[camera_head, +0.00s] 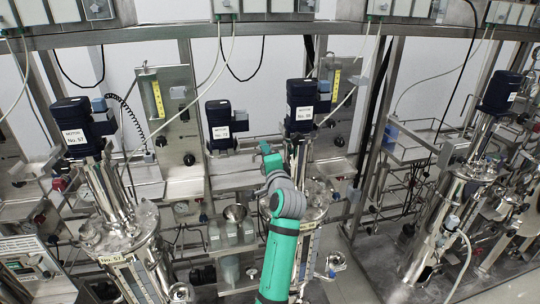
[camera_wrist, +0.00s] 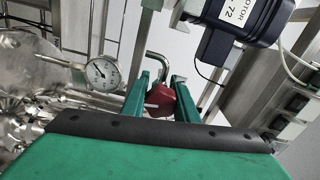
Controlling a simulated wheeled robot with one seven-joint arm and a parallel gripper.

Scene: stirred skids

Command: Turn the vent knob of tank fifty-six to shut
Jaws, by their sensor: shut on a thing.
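In the wrist view my gripper (camera_wrist: 162,98) has its two green fingers on either side of a red knob (camera_wrist: 161,101), closed on it. A bent metal pipe rises just behind the knob. In the head view my green arm reaches up to the middle tank (camera_head: 312,212), with my gripper (camera_head: 270,158) at its upper left side, beside the steel column under a dark blue motor (camera_head: 301,103). The number on that motor's label is too small to read surely. The knob is hidden in the head view, and its marks cannot be read.
A round dial gauge (camera_wrist: 102,72) sits left of my fingers. A motor labelled 72 (camera_wrist: 236,22) hangs at upper right. The tank labelled 57 (camera_head: 125,240) stands at left, and another tank (camera_head: 440,215) at right. Glass bottles (camera_head: 230,235) stand left of my arm.

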